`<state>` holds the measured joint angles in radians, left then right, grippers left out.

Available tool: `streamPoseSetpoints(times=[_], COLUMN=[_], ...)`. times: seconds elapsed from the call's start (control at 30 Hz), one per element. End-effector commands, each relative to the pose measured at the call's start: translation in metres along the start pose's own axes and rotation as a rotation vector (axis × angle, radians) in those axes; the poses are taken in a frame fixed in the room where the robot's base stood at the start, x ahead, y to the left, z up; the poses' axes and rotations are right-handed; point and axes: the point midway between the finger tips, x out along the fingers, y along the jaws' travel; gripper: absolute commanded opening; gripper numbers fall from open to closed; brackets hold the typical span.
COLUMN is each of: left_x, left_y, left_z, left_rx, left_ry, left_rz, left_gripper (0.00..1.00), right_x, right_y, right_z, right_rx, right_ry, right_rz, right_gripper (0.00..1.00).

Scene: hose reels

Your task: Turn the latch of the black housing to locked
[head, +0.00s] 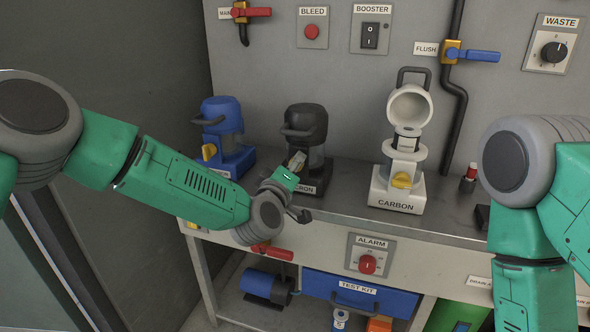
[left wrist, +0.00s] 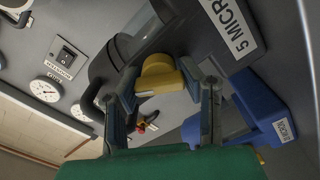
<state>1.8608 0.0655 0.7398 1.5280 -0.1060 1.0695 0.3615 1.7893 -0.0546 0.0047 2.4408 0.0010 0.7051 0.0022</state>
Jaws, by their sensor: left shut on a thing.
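The black housing (head: 305,122) stands on the bench between the blue and white ones, its lid down, with a label partly hidden by my left gripper. In the left wrist view the black housing (left wrist: 105,66) carries a "5 MICRON" label, and its yellow latch (left wrist: 158,72) sits between my fingers. My left gripper (head: 293,172) is at the front of the black housing, and in the wrist view the left gripper (left wrist: 165,95) is shut on the latch. In the head view the latch is hidden behind the gripper. My right gripper is not in view.
A blue housing (head: 222,130) stands close on the left. The white CARBON housing (head: 399,185) on the right has its top tipped open. The bench top (head: 345,190) is clear between black and white. An ALARM knob (head: 367,264) is on the front panel below.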

Motion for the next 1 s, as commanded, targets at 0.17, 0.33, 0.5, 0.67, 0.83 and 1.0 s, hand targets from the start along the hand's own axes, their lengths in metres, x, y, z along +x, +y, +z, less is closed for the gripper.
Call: streamPoseSetpoints(times=[0.17, 0.33, 0.5, 0.67, 0.83, 1.0], left_x=[-0.004, -0.003, -0.003, -0.003, -0.003, -0.003], left_y=[-0.009, -0.009, -0.009, -0.010, -0.010, -0.010], left_z=[0.008, 0.008, 0.008, 0.008, 0.008, 0.008], left_rx=[-0.166, -0.305, -0.417, -0.489, -0.534, -0.552], left_ry=[-0.015, -0.014, -0.014, -0.013, -0.013, -0.013], left_rz=[-0.013, -0.013, -0.015, -0.016, -0.017, -0.018], left_gripper=[0.05, 0.05, 0.05, 0.05, 0.05, 0.05], right_x=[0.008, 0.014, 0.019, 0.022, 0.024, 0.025], right_y=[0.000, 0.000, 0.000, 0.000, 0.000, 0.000], right_z=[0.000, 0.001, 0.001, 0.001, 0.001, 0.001], right_rx=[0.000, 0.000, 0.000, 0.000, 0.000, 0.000], right_ry=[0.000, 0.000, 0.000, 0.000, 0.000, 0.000], right_rz=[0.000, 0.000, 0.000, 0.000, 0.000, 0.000], right_gripper=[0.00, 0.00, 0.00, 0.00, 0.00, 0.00])
